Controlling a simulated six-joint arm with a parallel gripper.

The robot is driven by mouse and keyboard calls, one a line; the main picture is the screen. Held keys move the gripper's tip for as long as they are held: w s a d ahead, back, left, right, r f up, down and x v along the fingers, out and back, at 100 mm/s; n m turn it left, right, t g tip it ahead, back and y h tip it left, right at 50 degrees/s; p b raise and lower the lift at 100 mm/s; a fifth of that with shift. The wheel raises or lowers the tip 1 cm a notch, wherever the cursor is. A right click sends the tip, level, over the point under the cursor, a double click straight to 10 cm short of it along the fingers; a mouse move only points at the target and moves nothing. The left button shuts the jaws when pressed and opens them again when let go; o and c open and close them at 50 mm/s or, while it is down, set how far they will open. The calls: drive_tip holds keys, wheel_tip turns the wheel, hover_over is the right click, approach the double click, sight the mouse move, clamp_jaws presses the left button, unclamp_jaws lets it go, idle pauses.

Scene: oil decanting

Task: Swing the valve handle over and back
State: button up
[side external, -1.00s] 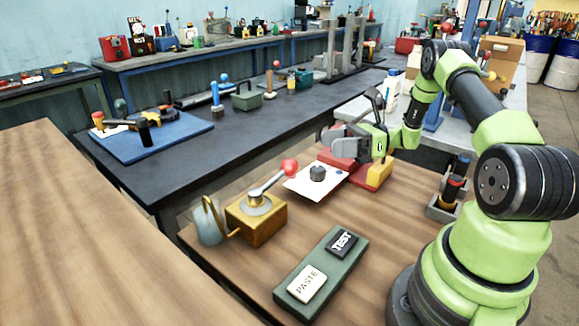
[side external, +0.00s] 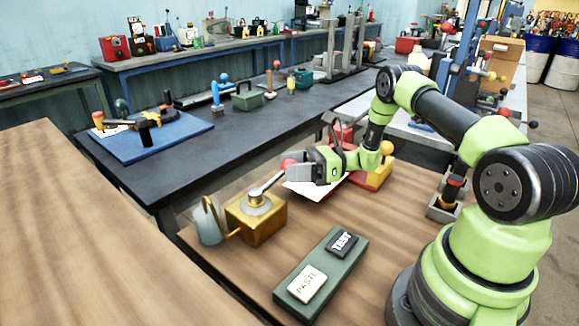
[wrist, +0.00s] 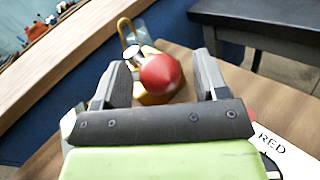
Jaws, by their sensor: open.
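The valve is a brass box (side external: 256,219) with a silver lever handle (side external: 266,186) that ends in a red ball knob (side external: 288,164). The lever slants up and to the right in the side view. My gripper (side external: 290,170) is open at the knob. In the wrist view the red knob (wrist: 161,74) shows between the two open fingers of my gripper (wrist: 160,82), with a gap on each side. The brass spout and a clear jar (side external: 208,222) stand at the valve's left; the jar also shows in the wrist view (wrist: 134,54).
A green tray (side external: 322,270) with cards marked TEST and PASTE lies in front. A white card (side external: 312,190) lies under my gripper, with a red and yellow object (side external: 375,174) behind. A dark holder (side external: 445,207) stands at the right.

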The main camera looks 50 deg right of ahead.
drive_tip(key=shift+w+a, duration=0.3)
drive_tip(key=shift+a, duration=0.05)
drive_tip(key=c, duration=1.2)
drive_tip(key=shift+o, duration=0.2)
drive_tip(key=shift+w, duration=0.7)
drive_tip(key=o, duration=1.2)
drive_tip(key=shift+c, duration=0.2)
